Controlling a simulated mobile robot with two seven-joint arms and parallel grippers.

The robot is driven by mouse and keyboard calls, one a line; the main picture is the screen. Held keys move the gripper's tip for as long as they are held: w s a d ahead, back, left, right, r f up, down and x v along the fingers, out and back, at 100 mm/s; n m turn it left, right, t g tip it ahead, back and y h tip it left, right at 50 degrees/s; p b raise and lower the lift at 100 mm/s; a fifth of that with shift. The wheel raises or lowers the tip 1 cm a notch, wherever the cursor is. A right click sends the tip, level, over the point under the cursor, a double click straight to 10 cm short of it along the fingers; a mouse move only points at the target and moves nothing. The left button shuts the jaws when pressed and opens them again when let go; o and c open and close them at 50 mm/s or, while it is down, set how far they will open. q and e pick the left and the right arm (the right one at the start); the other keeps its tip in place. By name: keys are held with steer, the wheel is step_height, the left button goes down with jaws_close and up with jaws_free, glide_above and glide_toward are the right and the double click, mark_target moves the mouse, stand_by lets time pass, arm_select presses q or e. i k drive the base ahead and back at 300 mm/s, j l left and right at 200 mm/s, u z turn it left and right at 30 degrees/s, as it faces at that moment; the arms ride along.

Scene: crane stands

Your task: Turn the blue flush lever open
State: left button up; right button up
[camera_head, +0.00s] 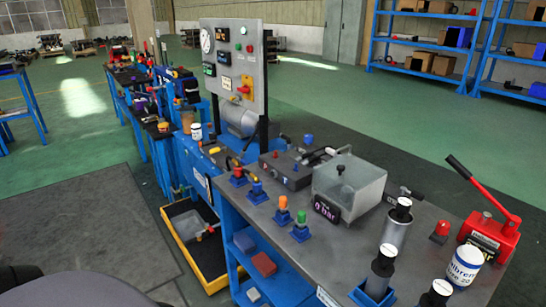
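I cannot clearly single out a blue flush lever at this size. A small blue cap (308,139) stands at the back of the dark valve block (284,172) on the workbench. A blue-topped plug (257,188) stands in a blue holder near the bench's left edge. A clear box-shaped tank (352,190) with a "0 bar" display (326,209) sits right of the block. Neither of my grippers is in view.
A grey gauge panel (236,60) rises behind the bench (340,250). A red hand pump (490,235) with a raised lever, a white can (463,268) and dark cylinders (380,270) crowd the right end. A yellow-rimmed tray (182,250) lies on the floor at left.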

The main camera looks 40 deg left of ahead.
mark_target(245, 163)
steer(key=j+z, duration=0.35)
steer(key=j, duration=0.15)
steer(key=j+z, duration=0.3)
steer(key=j, duration=0.15)
steer(key=k+j+z, duration=0.15)
steer(key=j+z, duration=0.2)
steer(key=k+j+z, duration=0.15)
steer(key=j, duration=0.25)
steer(key=k+j+z, duration=0.1)
steer(key=j, duration=0.3)
steer(key=k+j, duration=0.15)
steer(key=j, duration=0.2)
steer(key=k+j, duration=0.15)
steer(key=j, duration=0.25)
steer(key=k+j+z, duration=0.1)
steer(key=j, duration=0.25)
steer(key=k+j, duration=0.25)
steer(key=j+z, duration=0.05)
steer(key=j, duration=0.05)
